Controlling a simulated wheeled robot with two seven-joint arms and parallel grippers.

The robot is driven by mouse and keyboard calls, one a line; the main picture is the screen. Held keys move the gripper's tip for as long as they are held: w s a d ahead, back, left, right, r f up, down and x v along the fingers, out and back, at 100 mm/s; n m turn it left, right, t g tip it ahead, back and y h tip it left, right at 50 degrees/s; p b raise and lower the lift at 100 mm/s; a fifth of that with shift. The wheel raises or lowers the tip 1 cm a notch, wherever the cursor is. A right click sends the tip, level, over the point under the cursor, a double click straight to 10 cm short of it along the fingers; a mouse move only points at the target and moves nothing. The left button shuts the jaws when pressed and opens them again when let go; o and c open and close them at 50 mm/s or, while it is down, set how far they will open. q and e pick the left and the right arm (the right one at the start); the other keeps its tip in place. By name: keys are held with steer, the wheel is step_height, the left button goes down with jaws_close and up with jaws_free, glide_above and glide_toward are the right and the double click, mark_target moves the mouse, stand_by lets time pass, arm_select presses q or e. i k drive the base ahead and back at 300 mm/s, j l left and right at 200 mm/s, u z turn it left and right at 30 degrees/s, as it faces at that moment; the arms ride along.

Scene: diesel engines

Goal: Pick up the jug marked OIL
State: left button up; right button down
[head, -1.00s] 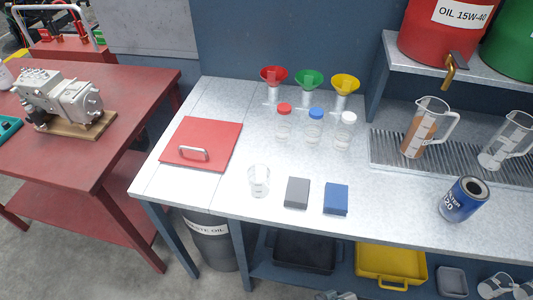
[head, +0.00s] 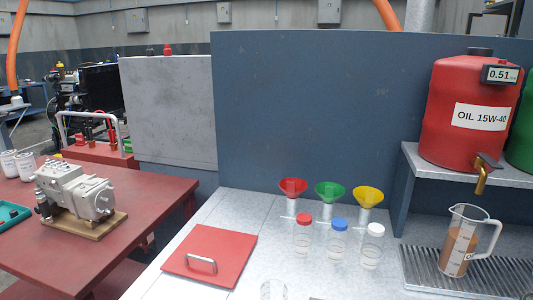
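A clear jug (head: 464,240) with a handle on its right side stands on the grated drip tray (head: 417,262) at the right. It holds brown liquid, and its marking is too small to read in full. It stands below the brass tap (head: 483,176) of a red drum (head: 472,116) labelled OIL 15W-40. Neither of my grippers is in the head view.
Red, green and yellow funnels (head: 330,192) stand behind several small capped bottles (head: 338,238). A red lid-like plate (head: 211,257) with a handle lies on the grey bench. A red table (head: 130,190) with a metal pump (head: 75,192) is at the left.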

mark_target(468, 222)
steer(key=z, duration=1.3)
